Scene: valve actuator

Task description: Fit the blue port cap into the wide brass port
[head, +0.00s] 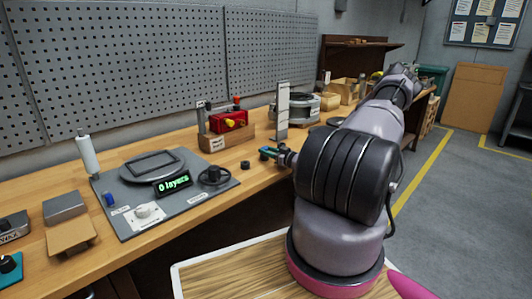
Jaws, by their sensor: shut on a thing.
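My gripper (276,154) is small in the head view, low over the front part of the bench, left of my dark arm joint. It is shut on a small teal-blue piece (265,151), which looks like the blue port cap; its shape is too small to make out. The red valve actuator (218,123) sits on a labelled wooden block behind and left of my gripper. Yellow, brass-like parts (235,123) show on its front; I cannot tell which is the wide port. The held piece is apart from the actuator.
A grey panel (190,205) with a black frame, handwheel and "0 layers" display lies left. A grey upright post (282,110) and a round grey machine (303,104) stand behind my gripper. A small black ring (245,164) lies on the wood. Some bench front is clear.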

